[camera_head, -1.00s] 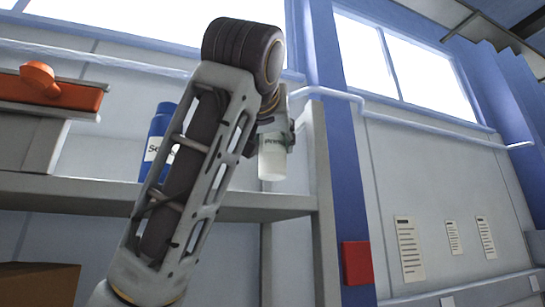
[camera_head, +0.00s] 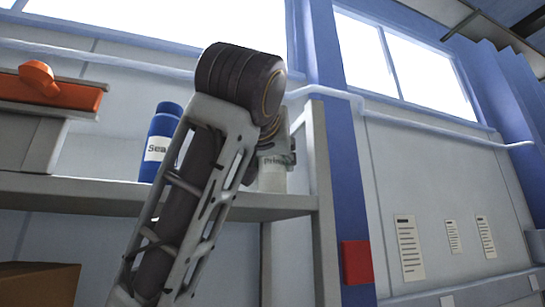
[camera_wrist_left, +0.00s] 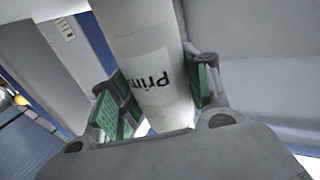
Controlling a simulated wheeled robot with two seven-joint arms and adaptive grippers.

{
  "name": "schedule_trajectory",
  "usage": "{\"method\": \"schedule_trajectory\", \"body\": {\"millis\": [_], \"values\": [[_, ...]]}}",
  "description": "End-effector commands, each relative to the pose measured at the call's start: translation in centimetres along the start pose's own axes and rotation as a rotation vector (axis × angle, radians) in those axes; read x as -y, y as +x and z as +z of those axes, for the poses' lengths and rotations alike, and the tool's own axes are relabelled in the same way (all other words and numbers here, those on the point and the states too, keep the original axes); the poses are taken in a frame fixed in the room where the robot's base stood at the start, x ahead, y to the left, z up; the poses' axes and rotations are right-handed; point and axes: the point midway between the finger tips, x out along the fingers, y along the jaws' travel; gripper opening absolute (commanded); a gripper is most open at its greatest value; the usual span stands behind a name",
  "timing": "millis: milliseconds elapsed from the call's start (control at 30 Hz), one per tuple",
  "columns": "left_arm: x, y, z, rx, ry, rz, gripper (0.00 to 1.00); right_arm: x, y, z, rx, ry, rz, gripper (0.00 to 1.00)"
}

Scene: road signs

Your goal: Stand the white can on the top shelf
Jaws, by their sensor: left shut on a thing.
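The white can (camera_head: 272,178) is upright at the right end of the top shelf (camera_head: 80,192), its lower part showing past my arm. Its base is at about the level of the shelf board; I cannot tell whether it touches. My left gripper (camera_head: 280,158) is around the can, mostly hidden behind my own arm. In the left wrist view the can (camera_wrist_left: 152,62), with a label reading "Prim", sits between the green pads of my left gripper (camera_wrist_left: 160,100), which is shut on it. My right gripper is not in view.
A blue bottle (camera_head: 160,143) stands on the shelf left of my arm. An orange object (camera_head: 50,88) sits on a grey box (camera_head: 32,140) farther left. A shelf upright (camera_head: 318,170) rises close to the right of the can.

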Motion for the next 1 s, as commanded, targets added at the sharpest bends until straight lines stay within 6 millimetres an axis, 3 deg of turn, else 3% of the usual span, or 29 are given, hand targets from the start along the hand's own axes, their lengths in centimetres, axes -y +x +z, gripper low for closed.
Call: {"method": "schedule_trajectory", "body": {"millis": [67,100,267,833,1000], "values": [[0.0,0.0,0.2,-0.002,0.0,0.0,0.09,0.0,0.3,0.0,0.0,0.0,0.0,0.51],[0.0,0.0,0.3,0.001,0.0,0.0,0.5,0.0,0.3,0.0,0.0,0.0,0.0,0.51],[0.0,0.0,0.2,0.001,0.0,0.0,0.69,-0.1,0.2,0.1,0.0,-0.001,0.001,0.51],[0.0,0.0,-0.2,0.0,0.0,0.0,0.69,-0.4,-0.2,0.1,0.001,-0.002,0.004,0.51],[-0.1,-1.7,0.0,-0.002,0.0,0.001,0.69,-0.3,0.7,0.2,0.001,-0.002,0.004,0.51]]}}
